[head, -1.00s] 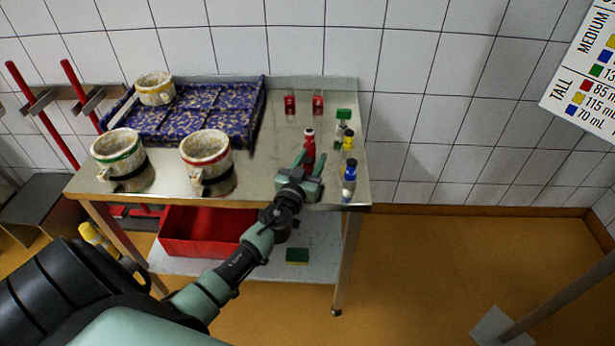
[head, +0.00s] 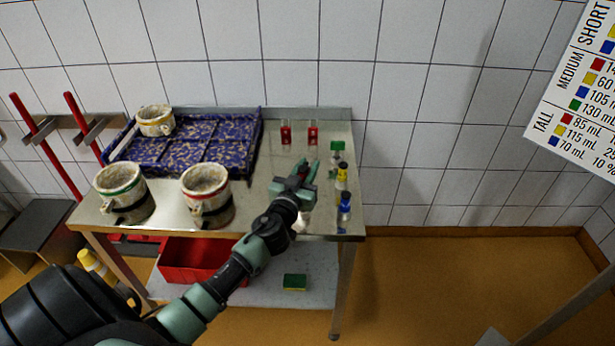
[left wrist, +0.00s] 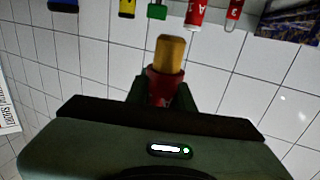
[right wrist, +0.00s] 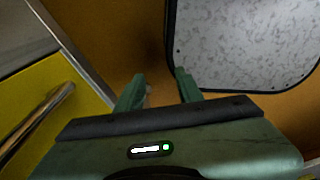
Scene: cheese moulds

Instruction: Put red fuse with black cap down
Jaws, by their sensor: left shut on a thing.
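My left gripper (head: 305,172) is over the right part of the steel table (head: 258,205), with its fingers pointing toward the wall. In the left wrist view its fingers are shut on a red piece (left wrist: 160,88) with an amber end (left wrist: 170,54) sticking out beyond the fingertips. I take this for the red fuse; no black cap shows on it. In the head view the gripper mostly hides it, and I cannot tell whether it touches the table. My right gripper (right wrist: 161,88) is open and empty; it shows only in the right wrist view.
Two red pieces (head: 286,132) (head: 312,133) stand at the table's back. Green (head: 337,146), yellow-capped (head: 342,175) and blue-capped (head: 344,206) items line the right edge. A blue patterned tray (head: 238,160) and several pale moulds (head: 205,180) are left. A red crate (head: 180,262) stands below.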

